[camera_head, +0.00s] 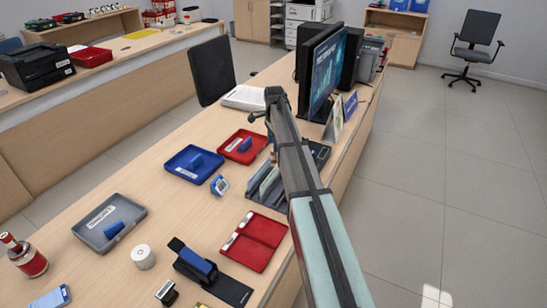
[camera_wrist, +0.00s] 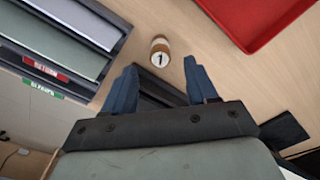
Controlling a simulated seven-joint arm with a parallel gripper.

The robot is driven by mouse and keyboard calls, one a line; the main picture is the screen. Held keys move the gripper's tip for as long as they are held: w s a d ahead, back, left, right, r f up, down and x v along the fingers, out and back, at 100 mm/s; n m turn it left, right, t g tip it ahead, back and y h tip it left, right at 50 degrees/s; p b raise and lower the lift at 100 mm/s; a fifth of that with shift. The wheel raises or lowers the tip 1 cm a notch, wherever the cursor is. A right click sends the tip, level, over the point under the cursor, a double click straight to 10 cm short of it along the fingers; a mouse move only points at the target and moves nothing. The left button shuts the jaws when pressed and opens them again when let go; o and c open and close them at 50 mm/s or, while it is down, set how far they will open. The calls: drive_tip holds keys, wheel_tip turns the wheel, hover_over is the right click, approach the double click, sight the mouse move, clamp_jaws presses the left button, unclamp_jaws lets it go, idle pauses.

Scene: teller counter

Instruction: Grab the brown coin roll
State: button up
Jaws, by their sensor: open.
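I cannot make out the roll or the gripper's fingers clearly in the head view, where my arm covers part of the counter.
A red tray (camera_wrist: 250,22) lies right of the roll. A sorter (camera_wrist: 55,50) with labelled slots stands left of it. In the head view, a monitor (camera_head: 325,68), blue tray (camera_head: 194,163) and grey tray (camera_head: 109,222) share the counter. Bare counter surrounds the roll.

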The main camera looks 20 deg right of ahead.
sight(274, 156)
drive_tip(key=shift+a+f, duration=0.1)
drive_tip(key=shift+f, duration=2.8)
clamp_jaws()
